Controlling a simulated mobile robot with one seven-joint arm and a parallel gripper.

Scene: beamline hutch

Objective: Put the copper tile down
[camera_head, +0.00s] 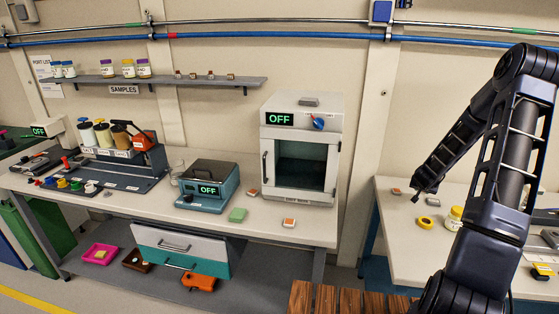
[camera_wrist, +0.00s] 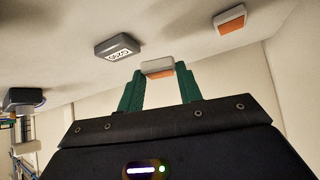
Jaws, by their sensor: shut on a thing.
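My gripper (camera_wrist: 158,84) has green fingers, shut on a small pale tile with an orange-copper face, the copper tile (camera_wrist: 157,68), in the wrist view. The tile is at the fingertips, over or against the white tabletop; I cannot tell if it touches. In the head view my gripper (camera_head: 416,191) is low over the right-hand table (camera_head: 388,238); the held tile cannot be made out there. A similar orange-faced tile (camera_wrist: 230,19) lies apart from the gripper, and a dark grey block with a printed code (camera_wrist: 118,47) lies beside the held tile.
Bare tabletop lies near the front left.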

